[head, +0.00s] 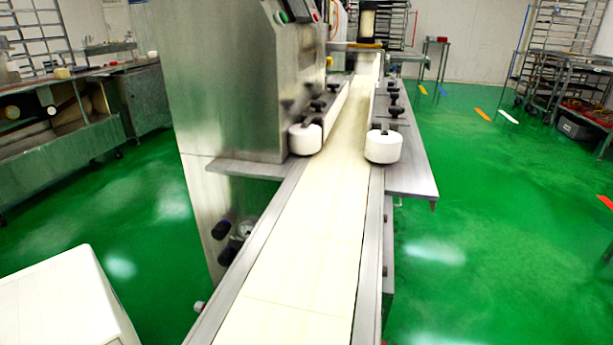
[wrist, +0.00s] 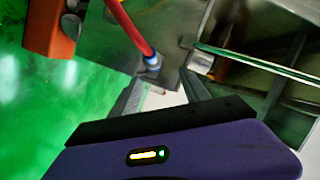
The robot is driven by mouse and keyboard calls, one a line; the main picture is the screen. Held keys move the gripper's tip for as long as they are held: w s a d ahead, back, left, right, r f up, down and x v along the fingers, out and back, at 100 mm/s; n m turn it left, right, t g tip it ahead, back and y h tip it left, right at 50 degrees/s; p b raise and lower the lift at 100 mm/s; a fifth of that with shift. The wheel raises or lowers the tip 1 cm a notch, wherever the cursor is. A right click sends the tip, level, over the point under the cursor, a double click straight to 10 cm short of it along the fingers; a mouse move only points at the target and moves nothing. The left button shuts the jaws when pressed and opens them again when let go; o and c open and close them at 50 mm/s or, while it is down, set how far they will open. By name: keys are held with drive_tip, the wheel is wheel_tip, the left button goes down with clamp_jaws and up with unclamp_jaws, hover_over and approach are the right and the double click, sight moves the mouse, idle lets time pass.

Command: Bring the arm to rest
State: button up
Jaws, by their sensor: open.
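My gripper (wrist: 163,90) shows in the wrist view only, where its two grey fingers stand apart beyond the dark purple wrist housing. Nothing is seen between the fingers. Behind them are metal surfaces and a red tube (wrist: 128,27) with a blue fitting. I cannot tell whether the fingers touch anything. My arm and gripper do not show in the head view.
A long pale conveyor belt (head: 295,270) runs away from me beside the tall steel machine (head: 225,80). A steel bench (head: 75,125) stands at the left and wheeled racks (head: 555,50) at the right. The green floor (head: 480,220) right of the conveyor is clear.

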drive_tip(key=s+r+n+t, duration=0.1)
drive_tip(key=s+r+n, duration=0.25)
drive_tip(key=r, duration=0.25)
drive_tip(key=s+r+n+g, duration=0.1)
drive_tip(key=s+r+n, duration=0.25)
drive_tip(key=s, duration=0.75)
drive_tip(key=s+r+n+g, duration=0.15)
drive_tip(key=s+r, duration=0.25)
drive_tip(key=s, duration=0.8)
drive_tip(key=s+r+n, duration=0.3)
drive_tip(key=s+r, duration=0.1)
drive_tip(key=s, duration=0.7)
wheel_tip(320, 180, up, 32)
drive_tip(key=p, duration=3.2)
drive_tip(key=shift+a, duration=0.2)
drive_tip(key=shift+r, duration=0.1)
